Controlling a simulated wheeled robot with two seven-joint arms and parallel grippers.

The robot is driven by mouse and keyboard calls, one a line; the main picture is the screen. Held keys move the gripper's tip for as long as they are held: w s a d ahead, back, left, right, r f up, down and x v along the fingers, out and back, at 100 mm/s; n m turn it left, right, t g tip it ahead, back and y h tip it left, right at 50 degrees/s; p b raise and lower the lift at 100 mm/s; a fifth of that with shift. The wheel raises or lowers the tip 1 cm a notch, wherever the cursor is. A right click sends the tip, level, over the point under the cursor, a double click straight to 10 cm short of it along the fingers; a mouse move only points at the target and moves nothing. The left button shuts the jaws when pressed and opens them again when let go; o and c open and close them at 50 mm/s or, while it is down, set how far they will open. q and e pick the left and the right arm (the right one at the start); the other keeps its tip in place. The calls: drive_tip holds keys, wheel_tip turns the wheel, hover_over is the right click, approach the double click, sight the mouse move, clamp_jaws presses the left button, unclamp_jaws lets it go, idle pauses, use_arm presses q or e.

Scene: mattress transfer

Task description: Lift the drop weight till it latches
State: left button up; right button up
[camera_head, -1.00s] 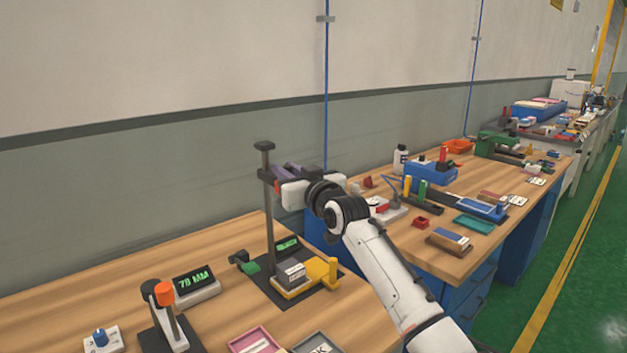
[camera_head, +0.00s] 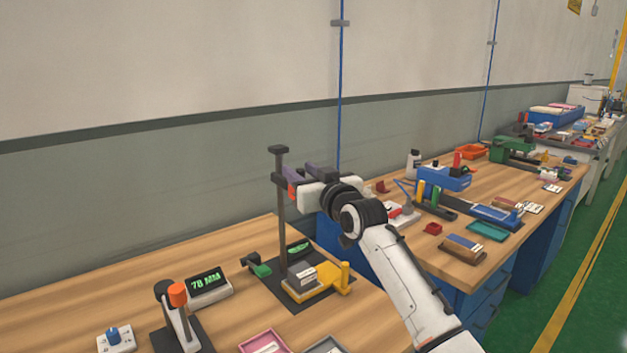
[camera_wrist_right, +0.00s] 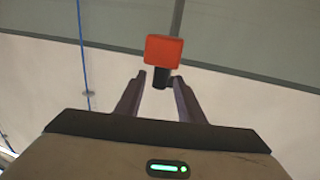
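The drop-weight stand is a dark upright post (camera_head: 281,225) on a dark base plate, with a dark cap on top. A red-orange block (camera_head: 292,189), seemingly the weight's handle, is beside the post near the top. In the right wrist view the red block (camera_wrist_right: 164,50) sits just beyond my fingertips, with a dark piece below it. My right gripper (camera_head: 300,177) has purple fingers pointing at the post. In the wrist view it (camera_wrist_right: 159,80) is open, its fingers apart. Whether it touches the dark piece cannot be told. My left gripper is not in view.
On the base are a grey block (camera_head: 302,274) and a yellow piece (camera_head: 344,277). A green clamp (camera_head: 258,266) and a display reading 78 MM (camera_head: 207,284) are left. An orange-topped lever (camera_head: 178,297) stands in front. The right bench (camera_head: 450,256) is crowded.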

drive_tip(key=v, duration=0.9)
drive_tip(key=shift+b, duration=0.35)
drive_tip(key=shift+s+d+r, duration=0.1)
drive_tip(key=shift+s+d, duration=0.05)
